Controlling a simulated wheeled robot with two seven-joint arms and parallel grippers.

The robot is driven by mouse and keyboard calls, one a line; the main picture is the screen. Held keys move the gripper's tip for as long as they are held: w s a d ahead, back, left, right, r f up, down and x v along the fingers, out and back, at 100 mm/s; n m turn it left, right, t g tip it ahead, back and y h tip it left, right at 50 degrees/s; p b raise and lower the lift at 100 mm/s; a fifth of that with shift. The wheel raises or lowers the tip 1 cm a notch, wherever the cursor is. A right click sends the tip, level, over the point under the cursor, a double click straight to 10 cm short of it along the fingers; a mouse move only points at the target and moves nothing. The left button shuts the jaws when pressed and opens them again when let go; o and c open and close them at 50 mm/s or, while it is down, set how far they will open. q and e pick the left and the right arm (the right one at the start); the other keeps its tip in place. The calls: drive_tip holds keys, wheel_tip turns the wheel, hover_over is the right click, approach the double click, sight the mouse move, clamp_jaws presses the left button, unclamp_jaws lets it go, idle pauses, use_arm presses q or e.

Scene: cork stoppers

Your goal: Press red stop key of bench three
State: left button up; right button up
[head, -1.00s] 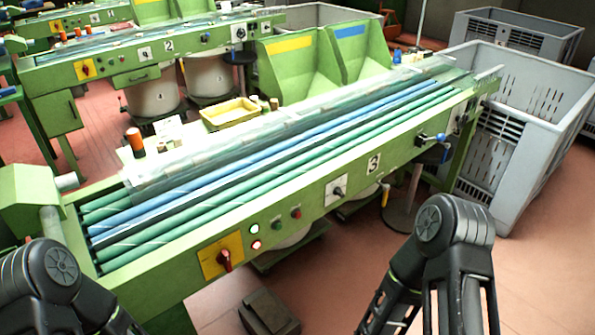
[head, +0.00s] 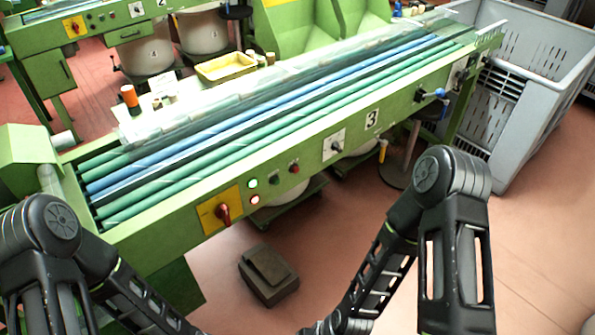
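Bench three (head: 372,120) is the long green bench with blue and green rollers, marked with a 3. Its front panel carries a small red key (head: 294,168) beside a green key (head: 274,180). To their left are a green-white lit lamp (head: 252,183) and a reddish lit lamp (head: 255,199). A red rotary switch (head: 222,212) sits on a yellow plate. No gripper touches the panel. Both my arms reach in at the bottom, in front of the bench. Their forearms run down toward the lower middle, and both grippers are out of the picture.
A dark block (head: 268,275) lies on the red floor below the panel. A grey crate (head: 540,90) stands at the right end of the bench. A black selector (head: 334,146) and a blue-handled valve (head: 432,95) stick out of the front.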

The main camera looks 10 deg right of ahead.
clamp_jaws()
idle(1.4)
